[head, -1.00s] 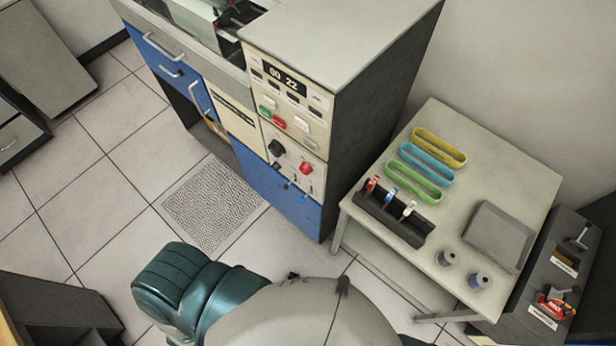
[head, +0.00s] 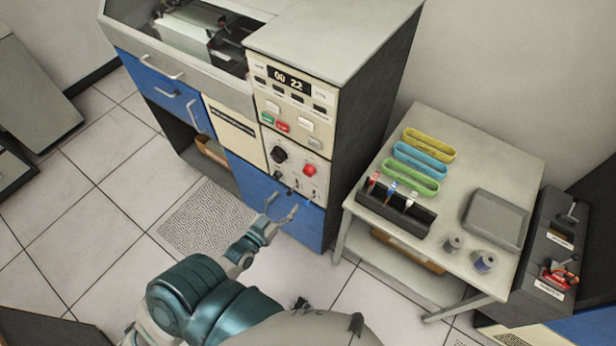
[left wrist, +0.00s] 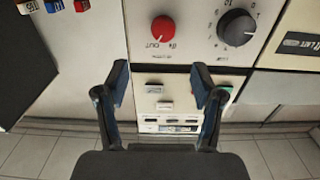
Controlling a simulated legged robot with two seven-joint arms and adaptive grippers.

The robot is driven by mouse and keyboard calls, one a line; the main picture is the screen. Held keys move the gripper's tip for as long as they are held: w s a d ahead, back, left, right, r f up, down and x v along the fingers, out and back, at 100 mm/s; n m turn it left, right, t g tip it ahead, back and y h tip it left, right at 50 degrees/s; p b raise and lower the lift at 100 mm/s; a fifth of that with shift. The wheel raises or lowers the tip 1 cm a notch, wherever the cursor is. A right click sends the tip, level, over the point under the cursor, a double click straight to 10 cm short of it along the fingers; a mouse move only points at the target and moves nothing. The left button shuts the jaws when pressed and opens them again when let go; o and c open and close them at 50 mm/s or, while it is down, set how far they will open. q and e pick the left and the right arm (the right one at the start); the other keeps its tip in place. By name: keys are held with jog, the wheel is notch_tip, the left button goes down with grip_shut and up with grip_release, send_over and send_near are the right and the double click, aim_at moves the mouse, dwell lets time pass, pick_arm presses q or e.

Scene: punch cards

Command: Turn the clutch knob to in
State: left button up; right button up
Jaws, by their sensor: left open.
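The red clutch knob (head: 309,170) is on the light control panel of the tall machine, right of a larger black knob (head: 279,155). In the left wrist view, which looks upside down, the red knob (left wrist: 163,30) has an OUT mark near it, and the black dial (left wrist: 236,28) is to its right. I cannot tell the red knob's setting. My left gripper (head: 282,204) is open and empty, below the red knob in the head view, in front of the blue lower door. Its spread fingers (left wrist: 159,82) show in the wrist view, apart from the knob. My right gripper is not in view.
Small levers or toggles (head: 290,190) sit just below the knobs. Green and red buttons (head: 275,122) and a display (head: 289,79) are above. A side table (head: 460,145) with colored trays and a black rack (head: 395,208) stands close on the right.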

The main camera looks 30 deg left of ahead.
pick_arm(q)
send_near(307, 174)
jog(key=w, duration=0.4)
jog(key=shift+w+a, duration=0.15)
jog(key=shift+w, duration=0.25)
jog(key=w, duration=0.3)
jog(key=shift+w+d+p, duration=0.3)
jog(key=shift+d, duration=0.05)
jog(key=shift+w+d, duration=0.15)
jog(key=shift+w, duration=0.05)
jog(key=shift+w+d, duration=0.1)
jog(key=shift+a, duration=0.2)
jog(key=c, duration=1.1)
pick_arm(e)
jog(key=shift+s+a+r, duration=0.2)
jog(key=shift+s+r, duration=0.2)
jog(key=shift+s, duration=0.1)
